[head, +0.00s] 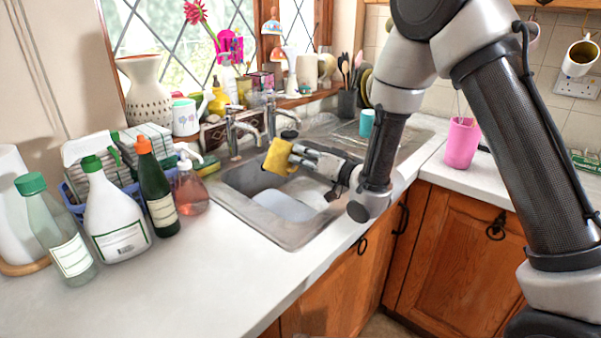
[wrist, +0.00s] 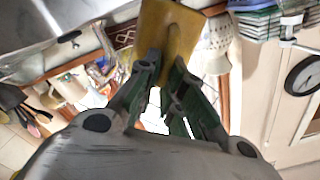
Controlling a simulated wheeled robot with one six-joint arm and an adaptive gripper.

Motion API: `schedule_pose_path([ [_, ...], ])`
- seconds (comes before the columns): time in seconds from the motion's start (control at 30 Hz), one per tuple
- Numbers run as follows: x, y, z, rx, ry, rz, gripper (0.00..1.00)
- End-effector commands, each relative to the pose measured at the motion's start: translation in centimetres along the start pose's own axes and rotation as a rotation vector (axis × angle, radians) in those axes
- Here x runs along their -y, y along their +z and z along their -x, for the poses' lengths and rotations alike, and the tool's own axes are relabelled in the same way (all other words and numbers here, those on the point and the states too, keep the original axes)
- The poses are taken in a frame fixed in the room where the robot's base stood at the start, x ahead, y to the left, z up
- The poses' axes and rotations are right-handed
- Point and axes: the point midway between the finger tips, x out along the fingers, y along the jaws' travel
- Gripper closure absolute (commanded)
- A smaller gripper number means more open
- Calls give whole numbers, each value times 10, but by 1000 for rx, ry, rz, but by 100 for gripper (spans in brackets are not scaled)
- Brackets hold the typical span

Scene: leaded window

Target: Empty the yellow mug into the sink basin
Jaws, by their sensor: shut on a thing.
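The yellow mug (head: 278,157) is held above the sink basin (head: 240,180), near the taps, and looks tilted. My gripper (head: 298,154) reaches it from the right and is shut on it. In the wrist view the mug (wrist: 168,40) is a yellow block shape at the top, with my gripper's fingers (wrist: 163,75) at its lower edge. I cannot see into the mug, so its contents are hidden. A white dish (head: 284,205) lies in the basin, and my forearm hides part of the sink's right side.
Two metal taps (head: 233,135) stand behind the basin. Bottles, including a white spray bottle (head: 115,215) and a dark green bottle (head: 157,190), crowd the left counter. A pink tumbler (head: 462,143) stands on the right counter. The front left counter is clear.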

Motion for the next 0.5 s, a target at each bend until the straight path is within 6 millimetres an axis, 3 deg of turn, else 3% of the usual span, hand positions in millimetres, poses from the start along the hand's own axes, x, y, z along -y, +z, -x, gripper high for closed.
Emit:
schedule_pose_path([
  [0.03,13,0,-1,-2,-8,62,100],
  [0.2,37,2,-1,-2,-9,284,100],
  [0.37,42,18,-1,1,-7,447,100],
  [0.5,52,18,-1,-1,-8,555,100],
])
